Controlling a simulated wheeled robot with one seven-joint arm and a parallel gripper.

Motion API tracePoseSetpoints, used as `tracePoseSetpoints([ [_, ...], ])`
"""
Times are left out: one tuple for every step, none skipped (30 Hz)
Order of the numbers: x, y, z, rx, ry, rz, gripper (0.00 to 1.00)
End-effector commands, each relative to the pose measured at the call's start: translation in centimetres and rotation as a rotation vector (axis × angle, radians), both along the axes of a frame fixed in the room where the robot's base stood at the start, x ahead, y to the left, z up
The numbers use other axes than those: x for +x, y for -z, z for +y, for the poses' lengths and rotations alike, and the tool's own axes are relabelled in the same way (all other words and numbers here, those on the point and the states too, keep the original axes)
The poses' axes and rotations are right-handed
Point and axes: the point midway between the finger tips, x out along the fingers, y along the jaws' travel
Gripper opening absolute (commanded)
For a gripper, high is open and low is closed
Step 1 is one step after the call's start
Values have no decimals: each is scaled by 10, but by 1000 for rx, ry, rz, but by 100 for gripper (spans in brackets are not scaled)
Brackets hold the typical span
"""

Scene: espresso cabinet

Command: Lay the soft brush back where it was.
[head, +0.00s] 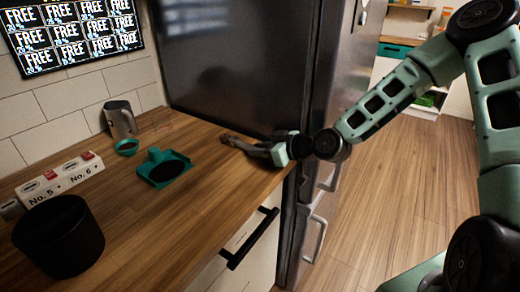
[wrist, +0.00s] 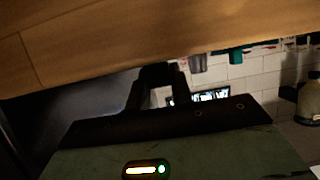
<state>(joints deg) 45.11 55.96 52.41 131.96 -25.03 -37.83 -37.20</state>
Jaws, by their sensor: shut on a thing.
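The soft brush (head: 234,142) shows in the head view as a narrow brownish thing at the counter's right side, near the dark fridge. My gripper (head: 262,150) is shut on it, low over the wooden counter (head: 215,195). The brush points left and away from the gripper. I cannot tell whether it touches the wood. In the wrist view my two black fingers (wrist: 159,88) have a dark, unclear shape at their tips. The counter (wrist: 130,50) fills the top of that tilted view.
A teal stand (head: 164,170), a teal ring (head: 127,147) and a steel pitcher (head: 121,119) stand left of the gripper. A black bin (head: 60,238) and a numbered socket strip (head: 62,178) are farther left. The tall dark fridge (head: 235,70) bounds the counter. Bare wood lies in front of the gripper.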

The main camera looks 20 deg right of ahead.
Motion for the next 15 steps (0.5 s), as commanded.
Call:
tracePoseSetpoints([
  [0,2,0,-1,0,-1,0],
  [0,3,0,-1,0,-1,0],
  [0,5,0,-1,0,-1,0],
  [0,3,0,-1,0,-1,30],
  [0,3,0,-1,0,-1,39],
  [0,3,0,0,0,0,44],
  [0,3,0,0,0,0,44],
  [0,3,0,0,0,0,44],
  [0,3,0,0,0,0,44],
  [0,3,0,0,0,0,44],
  [0,3,0,0,0,0,44],
  [0,3,0,0,0,0,44],
  [0,3,0,0,0,0,44],
  [0,2,0,0,0,0,44],
  [0,1,0,0,0,0,44],
])
